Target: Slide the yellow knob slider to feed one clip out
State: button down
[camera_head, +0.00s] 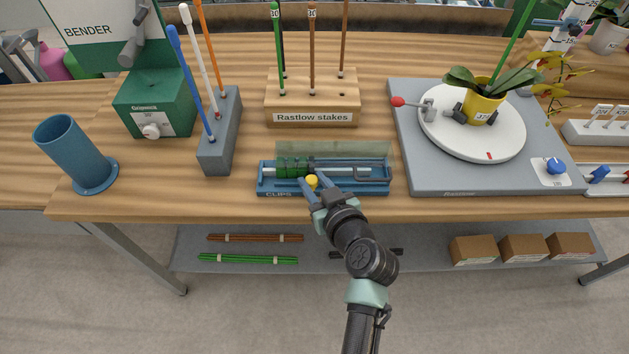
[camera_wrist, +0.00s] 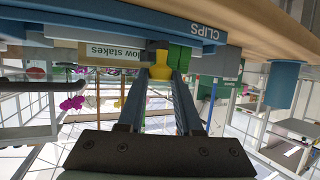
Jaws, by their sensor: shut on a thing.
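The blue clip dispenser (camera_head: 375,187), lettered CLIPS, sits at the front edge of the wooden bench with its clear lid raised. Green clips (camera_head: 292,167) are stacked on its rail, left of the middle. The yellow knob (camera_head: 312,181) is on the dispenser's front side, just below the right end of the green stack. My gripper (camera_head: 310,189) reaches in from the front and is shut on the knob. In the wrist view, the two blue fingers close on the yellow knob (camera_wrist: 160,73), with green clips (camera_wrist: 180,57) behind it. The knob's far side is hidden.
The wooden stakes block (camera_head: 312,117) stands behind the dispenser. A grey block (camera_head: 218,150) with colored rods is to the left, with a blue cup (camera_head: 75,155) farther left. A grey turntable base (camera_head: 425,165) bearing a potted orchid is to the right.

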jog(key=a, duration=0.3)
jog(key=shift+a, duration=0.35)
jog(key=c, duration=0.6)
grip_release()
jog(key=shift+d, duration=0.15)
jog(key=b+v, duration=0.1)
jog(key=v, duration=1.2)
jog(key=shift+d, duration=0.1)
